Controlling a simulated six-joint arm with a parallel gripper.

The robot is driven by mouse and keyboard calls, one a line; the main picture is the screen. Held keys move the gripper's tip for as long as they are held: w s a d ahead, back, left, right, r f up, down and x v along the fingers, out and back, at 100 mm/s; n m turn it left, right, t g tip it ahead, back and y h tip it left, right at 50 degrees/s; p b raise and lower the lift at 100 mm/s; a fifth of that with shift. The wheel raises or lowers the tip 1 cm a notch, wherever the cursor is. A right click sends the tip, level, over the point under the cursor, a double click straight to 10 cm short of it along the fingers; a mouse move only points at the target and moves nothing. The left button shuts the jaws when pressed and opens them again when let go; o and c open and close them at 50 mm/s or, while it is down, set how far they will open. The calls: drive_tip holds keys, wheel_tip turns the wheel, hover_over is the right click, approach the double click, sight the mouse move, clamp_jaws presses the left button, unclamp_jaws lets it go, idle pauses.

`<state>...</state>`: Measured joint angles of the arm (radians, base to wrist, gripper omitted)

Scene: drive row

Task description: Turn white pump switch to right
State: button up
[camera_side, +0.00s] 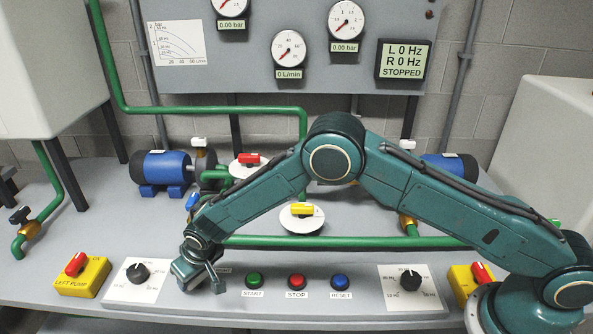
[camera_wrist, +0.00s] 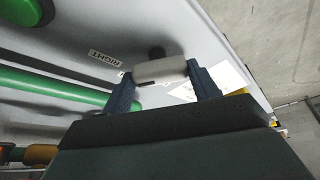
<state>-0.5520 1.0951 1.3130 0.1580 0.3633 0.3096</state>
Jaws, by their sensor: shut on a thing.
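The white pump switch (camera_wrist: 160,71) shows in the wrist view as a pale bar-shaped handle, with a dark round part just behind it. My gripper (camera_wrist: 163,82) is shut on it, with one dark finger at each end of the bar. A label reading RIGHT (camera_wrist: 105,58), upside down in the picture, lies left of the handle. In the side view my gripper (camera_side: 203,276) is down at the front panel, between the left black dial and the green button. The switch is hidden behind my gripper there.
Left of my gripper are a black dial (camera_side: 138,273) and a red switch on a yellow box (camera_side: 76,266). To its right are green (camera_side: 254,280), red (camera_side: 297,281) and blue (camera_side: 340,282) buttons. A green pipe (camera_side: 340,242) runs behind. The display (camera_side: 404,60) reads STOPPED.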

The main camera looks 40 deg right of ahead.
drive_tip(key=shift+m+h, duration=0.3)
drive_tip(key=shift+m, duration=0.6)
drive_tip(key=o, duration=1)
drive_tip(key=shift+r, duration=0.1)
drive_tip(key=v, duration=1.3)
drive_tip(key=shift+s+a+r, duration=0.1)
drive_tip(key=shift+s+r, duration=0.1)
drive_tip(key=shift+r, duration=0.05)
drive_tip(key=shift+r, duration=0.1)
